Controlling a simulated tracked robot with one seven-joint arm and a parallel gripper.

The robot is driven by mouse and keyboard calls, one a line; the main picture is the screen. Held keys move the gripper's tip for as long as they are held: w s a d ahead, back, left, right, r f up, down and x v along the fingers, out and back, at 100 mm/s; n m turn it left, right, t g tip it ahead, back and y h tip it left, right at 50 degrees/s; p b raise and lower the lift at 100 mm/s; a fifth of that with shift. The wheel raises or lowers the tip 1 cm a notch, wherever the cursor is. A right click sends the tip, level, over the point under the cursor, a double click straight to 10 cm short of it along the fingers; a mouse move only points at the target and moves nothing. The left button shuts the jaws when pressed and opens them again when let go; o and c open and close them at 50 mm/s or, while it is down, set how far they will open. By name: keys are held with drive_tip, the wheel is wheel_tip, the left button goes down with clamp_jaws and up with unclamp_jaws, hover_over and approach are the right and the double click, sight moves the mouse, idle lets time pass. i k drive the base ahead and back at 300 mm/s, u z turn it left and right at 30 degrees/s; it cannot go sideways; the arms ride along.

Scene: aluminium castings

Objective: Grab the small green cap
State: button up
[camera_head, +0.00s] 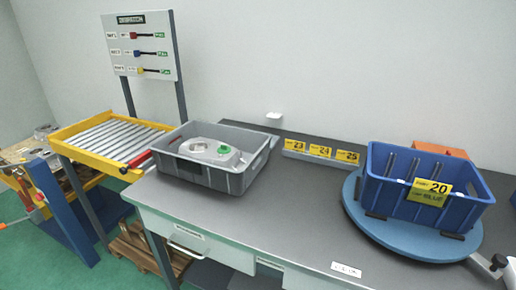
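The small green cap (223,150) sits on top of a light grey metal casting (205,148), toward its right end. The casting lies inside a grey crate (238,184) with raised walls, on the left part of the grey workbench. The cap shows clearly above the crate's front wall. A round opening shows in the casting to the left of the cap. My gripper is not in view.
A blue bin (390,198) labelled 20 stands on a round blue turntable (420,241) at the right. Yellow number cards (320,151) stand at the back. A yellow-framed roller conveyor (85,150) adjoins the left. The bench middle (300,205) is clear.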

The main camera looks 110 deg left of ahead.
sight(224, 149)
drive_tip(key=z, duration=0.7)
drive_tip(key=i, duration=0.1)
drive_tip(key=u, duration=2.6)
drive_tip(key=i, duration=0.15)
drive_tip(key=u, duration=2.3)
drive_tip(key=i, duration=1)
drive_tip(key=z, duration=0.55)
